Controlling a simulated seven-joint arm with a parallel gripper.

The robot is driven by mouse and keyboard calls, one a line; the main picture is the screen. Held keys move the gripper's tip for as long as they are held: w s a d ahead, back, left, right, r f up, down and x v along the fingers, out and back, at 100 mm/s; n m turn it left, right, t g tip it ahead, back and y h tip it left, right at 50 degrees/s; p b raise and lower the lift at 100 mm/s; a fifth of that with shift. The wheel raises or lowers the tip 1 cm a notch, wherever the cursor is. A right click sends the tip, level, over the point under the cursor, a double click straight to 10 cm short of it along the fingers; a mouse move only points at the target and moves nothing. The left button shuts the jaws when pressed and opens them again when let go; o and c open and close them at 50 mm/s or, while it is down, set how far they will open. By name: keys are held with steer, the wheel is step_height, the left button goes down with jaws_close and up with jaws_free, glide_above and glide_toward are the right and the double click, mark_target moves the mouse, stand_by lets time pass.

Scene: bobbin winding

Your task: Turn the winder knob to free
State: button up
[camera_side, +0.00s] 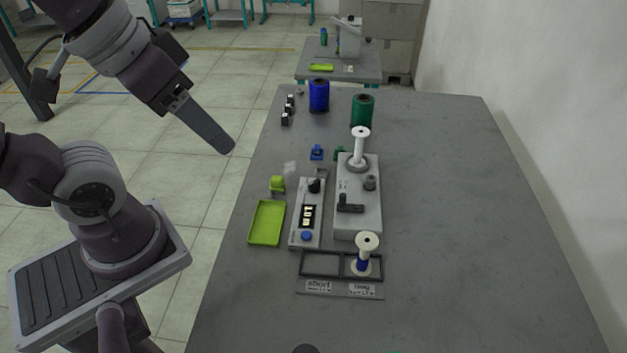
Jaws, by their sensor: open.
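The winder (347,224) is a grey box on the table with a white bobbin (360,143) upright on its far end. I cannot read any knob's setting. My gripper (228,147) is open and empty, up and left of the winder, apart from everything.
A green tray (266,223) and a small green block lie left of the control box. A two-slot rack (319,264) in front holds a white bobbin with blue thread (363,265). Blue (319,96) and green (362,110) spools stand behind. The table's right side is clear.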

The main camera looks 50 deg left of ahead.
steer(key=w+f+n+g+h, duration=0.1)
steer(key=w+n+g, duration=0.1)
steer(key=w+n, duration=0.45)
steer(key=n+g+y, duration=0.1)
steer(key=n+g, duration=0.2)
steer(key=n, duration=0.8)
glide_above(315, 181)
step_height(315, 181, down, 22)
steer(key=shift+s+d+r, duration=0.1)
steer(key=shift+r, duration=0.15)
step_height(315, 181, down, 7)
steer(key=shift+r, duration=0.1)
steer(key=shift+f, duration=0.45)
jaws_close()
